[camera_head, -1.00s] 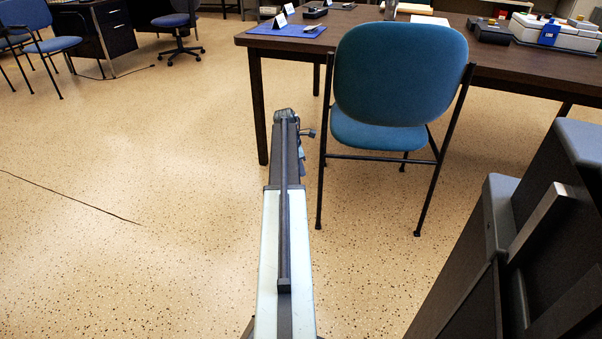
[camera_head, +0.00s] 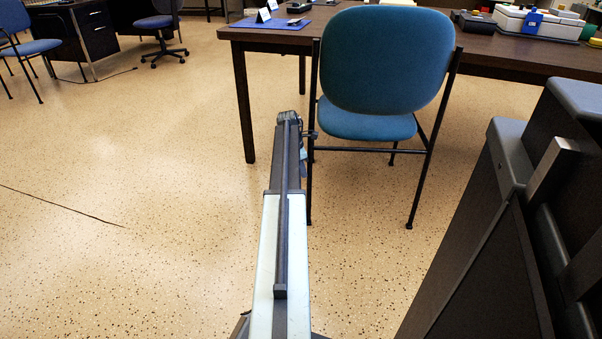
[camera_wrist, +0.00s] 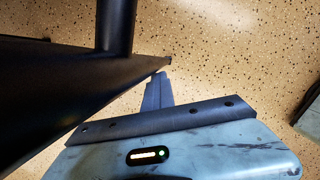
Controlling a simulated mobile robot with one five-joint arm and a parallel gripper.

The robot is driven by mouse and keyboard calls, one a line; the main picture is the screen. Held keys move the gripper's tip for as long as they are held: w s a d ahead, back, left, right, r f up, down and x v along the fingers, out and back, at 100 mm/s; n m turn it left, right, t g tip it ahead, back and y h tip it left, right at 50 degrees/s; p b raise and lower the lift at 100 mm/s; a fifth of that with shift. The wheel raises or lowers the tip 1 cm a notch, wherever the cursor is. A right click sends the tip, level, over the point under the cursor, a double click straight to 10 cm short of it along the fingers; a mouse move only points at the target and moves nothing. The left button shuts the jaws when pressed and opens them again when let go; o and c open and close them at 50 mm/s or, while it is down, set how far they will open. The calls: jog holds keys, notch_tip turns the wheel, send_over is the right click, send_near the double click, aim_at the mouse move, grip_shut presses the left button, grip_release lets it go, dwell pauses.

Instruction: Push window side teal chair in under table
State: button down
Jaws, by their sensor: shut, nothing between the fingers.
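The teal chair (camera_head: 385,62) stands upright at the near side of the dark brown table (camera_head: 240,38), with its back toward me. Its backrest overlaps the table edge in the head view. How far its seat (camera_head: 366,122) reaches under the table is hard to tell. My gripper (camera_head: 290,117) is low, just left of the chair's near left leg (camera_head: 309,190). In the wrist view my gripper (camera_wrist: 158,86) is shut and empty, its tip beside dark bars (camera_wrist: 117,28), likely the chair's frame. Whether they touch is unclear.
A dark cabinet-like block (camera_head: 500,230) stands close at the right. Speckled floor (camera_head: 130,170) is open on the left. Blue chairs (camera_head: 160,22) and a dark desk (camera_head: 75,38) are at the back left. A blue mat (camera_head: 262,22) and a white device (camera_head: 535,20) lie on the table.

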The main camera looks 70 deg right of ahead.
jog(key=s+d, duration=0.2)
jog(key=s, duration=0.1)
jog(key=shift+s+d, duration=0.1)
jog(key=shift+d, duration=0.15)
jog(key=shift+a, duration=0.1)
jog(key=w+a+r+p, duration=0.4)
jog(key=w+r+p, duration=0.1)
jog(key=r+p, duration=0.4)
jog(key=shift+r+p, duration=0.35)
